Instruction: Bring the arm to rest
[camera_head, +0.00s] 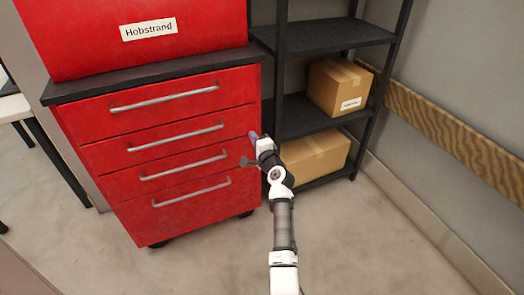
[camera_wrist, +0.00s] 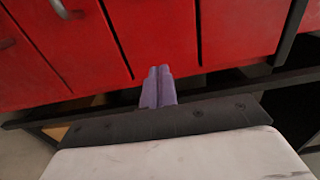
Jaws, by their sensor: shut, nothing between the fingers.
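My arm (camera_head: 283,225) reaches up from the bottom of the head view, stretched forward over the floor. My gripper (camera_head: 254,136) is at its far end, in front of the right edge of the red drawer cabinet (camera_head: 170,205). In the wrist view, the two purple fingers of my gripper (camera_wrist: 158,72) lie side by side, shut and empty. The red drawer fronts (camera_wrist: 160,30) fill the wrist view beyond them. I cannot tell how far apart the fingertips and the cabinet are.
A black shelf rack (camera_head: 325,35) stands right of the cabinet, holding an upper cardboard box (camera_head: 335,85) and a lower cardboard box (camera_head: 318,158). A red chest labelled Hobstrand (camera_head: 190,55) sits on the cabinet. The floor (camera_head: 370,235) at the right is clear.

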